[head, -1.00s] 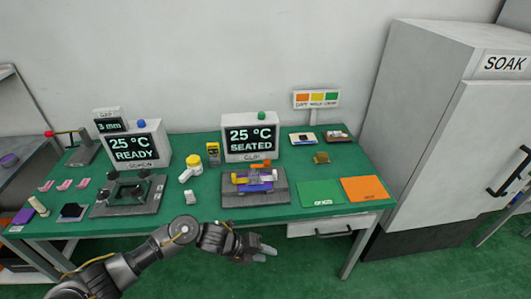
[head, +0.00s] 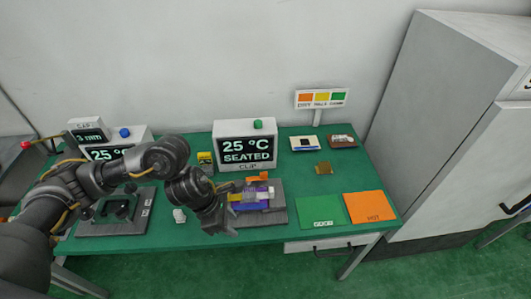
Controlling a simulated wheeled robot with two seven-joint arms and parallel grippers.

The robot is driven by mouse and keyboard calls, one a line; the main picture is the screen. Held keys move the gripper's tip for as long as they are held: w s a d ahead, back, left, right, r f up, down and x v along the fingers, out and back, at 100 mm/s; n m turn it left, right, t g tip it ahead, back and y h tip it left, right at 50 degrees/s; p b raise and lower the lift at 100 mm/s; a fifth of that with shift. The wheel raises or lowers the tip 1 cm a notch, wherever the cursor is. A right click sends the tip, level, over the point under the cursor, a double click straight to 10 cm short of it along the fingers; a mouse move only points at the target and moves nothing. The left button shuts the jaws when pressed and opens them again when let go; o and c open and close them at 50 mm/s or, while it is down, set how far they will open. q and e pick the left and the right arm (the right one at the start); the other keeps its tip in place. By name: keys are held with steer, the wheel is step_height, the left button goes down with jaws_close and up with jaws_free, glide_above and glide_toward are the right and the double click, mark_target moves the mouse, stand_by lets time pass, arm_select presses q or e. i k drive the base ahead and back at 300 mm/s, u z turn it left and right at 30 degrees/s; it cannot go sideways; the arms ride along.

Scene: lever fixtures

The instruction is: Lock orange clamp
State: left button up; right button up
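The clip fixture has a dark grey base (head: 276,217) and stands on the green table below the display reading 25 °C SEATED. Orange clamp parts (head: 257,178) show at its back edge. A purple block (head: 248,206) with yellow and white pieces lies on the base, partly hidden by my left arm. My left gripper (head: 220,230) points down at the fixture's left front side, close to the base. Contact and finger opening cannot be told. My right gripper is out of view.
The CLIP display box (head: 246,148) stands behind the fixture. Green (head: 321,212) and orange (head: 370,207) mats lie to the right. Another fixture (head: 110,222) is partly behind my arm. A large cabinet (head: 450,130) stands at right.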

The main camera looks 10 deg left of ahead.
mark_target(263, 175)
steer(key=i, duration=0.85)
